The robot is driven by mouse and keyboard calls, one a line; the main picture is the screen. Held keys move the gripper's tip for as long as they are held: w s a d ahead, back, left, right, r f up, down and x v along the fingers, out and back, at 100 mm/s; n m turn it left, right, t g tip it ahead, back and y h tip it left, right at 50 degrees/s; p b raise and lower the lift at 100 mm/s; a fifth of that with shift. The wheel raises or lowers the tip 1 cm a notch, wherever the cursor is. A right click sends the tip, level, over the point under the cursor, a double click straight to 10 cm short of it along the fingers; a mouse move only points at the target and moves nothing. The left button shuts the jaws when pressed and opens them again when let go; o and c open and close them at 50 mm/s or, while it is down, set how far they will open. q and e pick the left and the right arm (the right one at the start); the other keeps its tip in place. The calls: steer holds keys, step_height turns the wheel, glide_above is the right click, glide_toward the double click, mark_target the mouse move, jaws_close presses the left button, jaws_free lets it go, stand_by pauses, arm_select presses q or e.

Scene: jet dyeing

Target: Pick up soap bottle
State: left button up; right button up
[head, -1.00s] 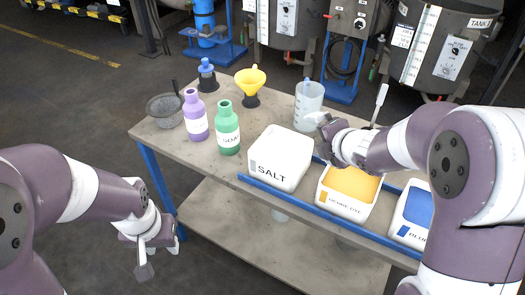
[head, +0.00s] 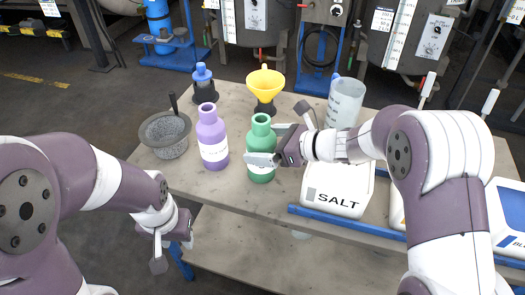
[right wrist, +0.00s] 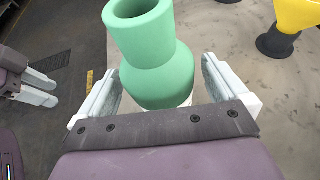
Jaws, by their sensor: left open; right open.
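The green soap bottle (head: 262,140) stands upright on the table, beside a purple bottle (head: 212,137). My right gripper (head: 264,156) is at the green bottle, and one finger crosses its label in the head view. In the right wrist view the green bottle (right wrist: 155,60) stands between the two spread fingers of my right gripper (right wrist: 160,82). Contact with the fingers cannot be told. My left gripper (head: 168,250) is open and empty, low in front of the table's left end.
A white salt box (head: 337,190) stands just right of the green bottle, behind a blue rail. The table's front left is clear.

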steer(key=shift+x, duration=0.8)
steer(key=shift+s+d+r, duration=0.1)
steer(key=shift+s+d, duration=0.05)
steer(key=shift+d, duration=0.05)
steer(key=c, duration=1.3)
steer(key=shift+o, duration=0.2)
steer(key=shift+r, duration=0.1)
